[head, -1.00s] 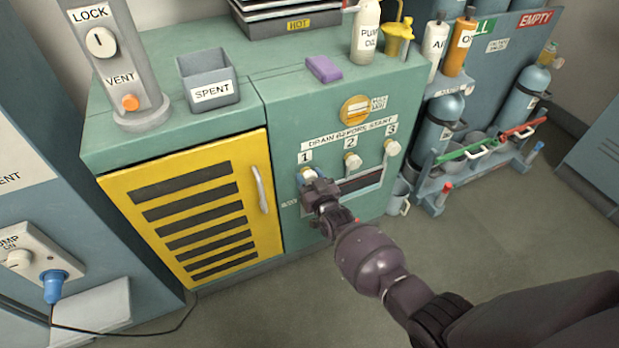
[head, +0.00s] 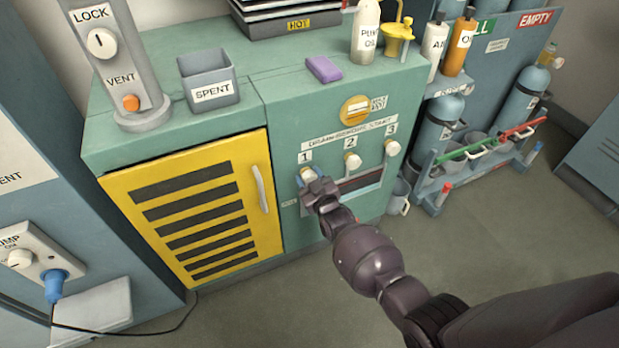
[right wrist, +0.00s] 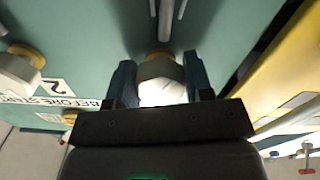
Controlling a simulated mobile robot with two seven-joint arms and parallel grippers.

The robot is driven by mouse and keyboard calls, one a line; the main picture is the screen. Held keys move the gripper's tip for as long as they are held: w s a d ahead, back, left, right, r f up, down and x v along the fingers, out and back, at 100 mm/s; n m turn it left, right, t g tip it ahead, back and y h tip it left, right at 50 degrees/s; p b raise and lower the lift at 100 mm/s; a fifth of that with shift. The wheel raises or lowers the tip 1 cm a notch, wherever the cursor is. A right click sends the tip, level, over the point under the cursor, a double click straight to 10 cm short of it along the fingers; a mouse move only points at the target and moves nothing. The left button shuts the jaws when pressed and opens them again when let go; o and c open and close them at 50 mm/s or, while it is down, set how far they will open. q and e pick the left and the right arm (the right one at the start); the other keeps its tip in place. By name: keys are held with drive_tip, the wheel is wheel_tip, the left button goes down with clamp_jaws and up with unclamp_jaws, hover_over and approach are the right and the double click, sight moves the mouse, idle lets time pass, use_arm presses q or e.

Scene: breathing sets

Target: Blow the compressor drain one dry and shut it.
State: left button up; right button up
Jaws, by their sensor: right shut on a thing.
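The compressor is a green cabinet (head: 280,150) with a "DRAIN BEFORE START" label and drain knobs numbered 1, 2 and 3 on its front. My right gripper (head: 309,177) is at drain one, under the number 1. In the right wrist view its two fingers stand either side of the white drain one knob (right wrist: 162,82), and it is shut on this knob. Drain two (head: 352,160) and drain three (head: 392,148) are free. The drain outlet and any flow are hidden. My left gripper is out of view.
A dark slot (head: 362,182) lies below the drains. A yellow louvred door (head: 195,215) with a handle is left of drain one. A purple sponge (head: 324,69), a "SPENT" bin (head: 209,80) and bottles stand on top. A cylinder rack (head: 480,150) is at right.

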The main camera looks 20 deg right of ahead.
drive_tip(key=o, duration=0.9)
drive_tip(key=shift+s, duration=0.1)
drive_tip(key=shift+s+d+p, duration=0.2)
drive_tip(key=shift+s+p, duration=1.3)
drive_tip(key=shift+s, duration=3.8)
